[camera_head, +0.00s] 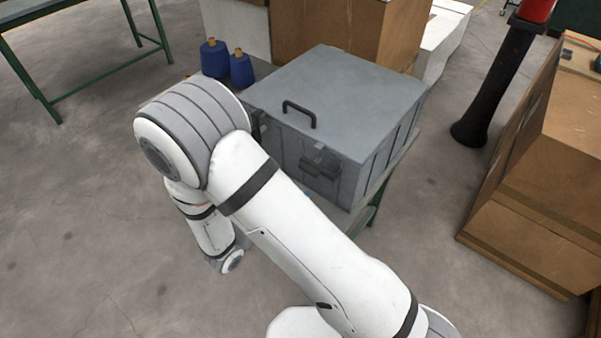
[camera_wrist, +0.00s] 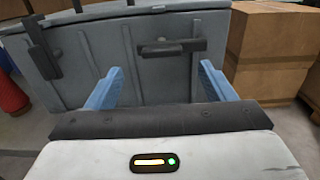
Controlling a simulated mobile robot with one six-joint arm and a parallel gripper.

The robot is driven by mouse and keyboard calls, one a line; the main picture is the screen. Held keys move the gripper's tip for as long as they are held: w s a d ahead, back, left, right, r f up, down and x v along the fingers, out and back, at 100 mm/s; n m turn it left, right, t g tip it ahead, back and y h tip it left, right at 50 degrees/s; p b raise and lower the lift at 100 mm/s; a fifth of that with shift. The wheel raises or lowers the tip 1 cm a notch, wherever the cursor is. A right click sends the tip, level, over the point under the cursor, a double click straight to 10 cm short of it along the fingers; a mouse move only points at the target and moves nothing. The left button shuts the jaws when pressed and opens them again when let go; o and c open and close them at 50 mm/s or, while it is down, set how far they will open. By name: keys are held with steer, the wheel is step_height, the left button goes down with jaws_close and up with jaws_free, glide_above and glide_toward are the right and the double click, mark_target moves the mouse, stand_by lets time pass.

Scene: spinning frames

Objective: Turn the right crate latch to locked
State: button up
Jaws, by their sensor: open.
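The grey crate (camera_head: 340,90) stands with its lid closed. Its right latch (camera_head: 322,165) is a dark bar on the front face, and it shows in the wrist view (camera_wrist: 172,46) lying about level. The left latch (camera_wrist: 42,50) stands near upright at the left of the wrist view; in the head view my arm partly covers its area. My gripper (camera_wrist: 161,84) is open, its two blue fingers apart and empty, facing the crate front. The right latch appears above the gap between the fingers, with no visible contact.
The crate rests on a green-legged stand (camera_head: 372,208). Blue thread cones (camera_head: 215,58) stand beyond it on the left. Cardboard boxes (camera_head: 540,180) and a black post (camera_head: 495,85) are on the right. A green-framed table (camera_head: 75,52) is at upper left. Bare floor lies at lower left.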

mark_target(306, 171)
steer(key=x, duration=0.6)
steer(key=shift+w+d+p, duration=0.15)
steer(key=shift+d+p, duration=0.1)
steer(key=shift+p, duration=0.15)
